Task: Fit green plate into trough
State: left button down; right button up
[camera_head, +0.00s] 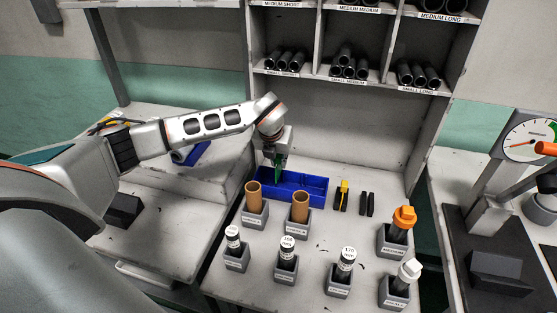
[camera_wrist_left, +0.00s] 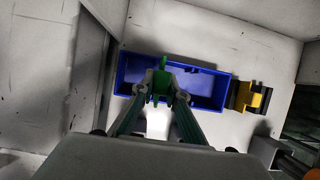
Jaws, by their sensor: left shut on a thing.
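The blue trough (camera_head: 307,190) lies on the worktop against the back of the shelf unit. It also shows in the left wrist view (camera_wrist_left: 211,88), below my fingers. My left gripper (camera_head: 279,160) is above the left part of the trough. In the left wrist view its fingers (camera_wrist_left: 162,88) are shut on the green plate (camera_wrist_left: 161,66). The plate also shows in the head view (camera_head: 278,173), hanging from the fingers at the trough's left part. Whether it touches the trough floor I cannot tell. My right gripper is not in view.
A yellow and black part (camera_head: 342,194) and black pieces (camera_head: 367,204) stand right of the trough. Brown tubes in holders (camera_head: 254,196) stand close in front. Several labelled holders fill the front worktop. Shelves with black tubes (camera_head: 348,66) rise behind.

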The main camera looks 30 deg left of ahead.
aim_at(279, 175)
pick_arm(q)
jog(key=shift+f, duration=0.1)
dwell(0.3)
dwell(0.7)
jog(key=shift+f, duration=0.55)
dwell(0.4)
jog(key=shift+f+b, duration=0.4)
jog(key=shift+f, duration=0.15)
dwell(0.3)
dwell(0.9)
jog(key=shift+f+b, duration=0.8)
jog(key=shift+f, duration=1.2)
dwell(1.3)
jog(key=c, duration=1.9)
grip_release()
jog(key=shift+r, duration=0.1)
